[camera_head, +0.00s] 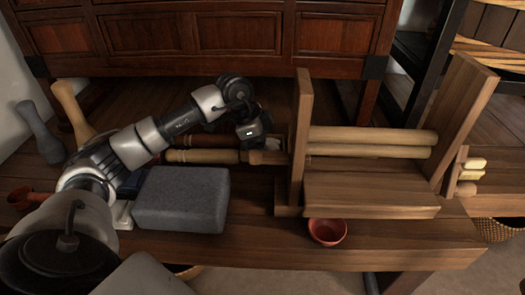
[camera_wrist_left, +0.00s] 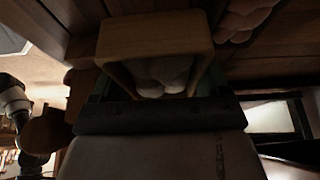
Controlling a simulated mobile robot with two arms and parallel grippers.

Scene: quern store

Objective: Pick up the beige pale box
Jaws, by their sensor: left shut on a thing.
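My left gripper (camera_head: 257,140) reaches over the bench, just left of the upright board of a wooden rack. In the left wrist view a beige pale box (camera_wrist_left: 155,38) sits between the fingers of the left gripper (camera_wrist_left: 158,88), which is shut on it. Its rim faces the camera, and rounded pale shapes (camera_wrist_left: 160,75) show inside. In the head view the gripper hides most of the box; a small pale patch (camera_head: 268,157) shows beneath the gripper. I cannot tell whether the box touches the bench. My right gripper is not in view.
The wooden rack (camera_head: 370,188) holds pale rollers (camera_head: 370,143). Turned wooden pins (camera_head: 205,156) lie left of it. A grey block (camera_head: 181,198) and a red bowl (camera_head: 327,231) sit nearer the front edge. A cabinet (camera_head: 210,35) stands behind. Bare bench (camera_head: 250,238) shows between block and bowl.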

